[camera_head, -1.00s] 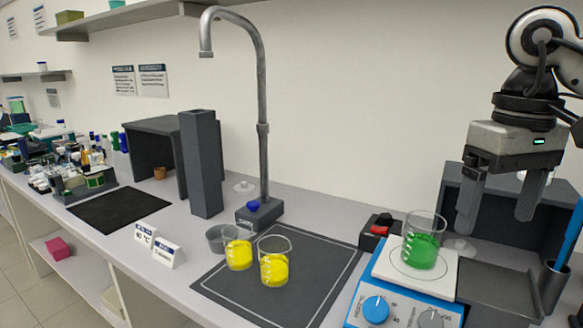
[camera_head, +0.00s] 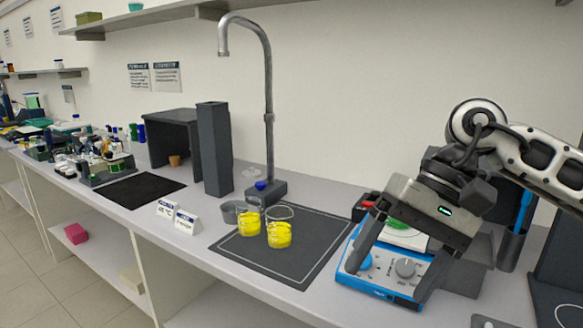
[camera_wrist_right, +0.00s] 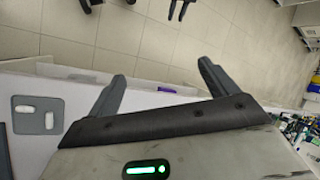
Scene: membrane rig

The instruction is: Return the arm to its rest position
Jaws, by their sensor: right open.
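My right gripper (camera_head: 386,283) is open and empty, with its fingers pointing down in front of the blue hotplate stirrer (camera_head: 380,280). The gripper hides part of the stirrer and most of the beaker with green liquid (camera_head: 398,224) on its plate. In the right wrist view the two spread fingers (camera_wrist_right: 162,70) have nothing between them, with the floor beyond. Two beakers with yellow liquid, one at the back (camera_head: 248,226) and one in front (camera_head: 280,234), stand on the dark mat (camera_head: 265,260). My left gripper is not in view.
A tall tap (camera_head: 269,120) rises behind the yellow beakers, beside a dark column (camera_head: 214,150). A holder (camera_head: 512,248) with a blue item stands right of the gripper. Bottles and racks crowd the bench's far left. Open floor (camera_head: 40,285) lies in front of the bench.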

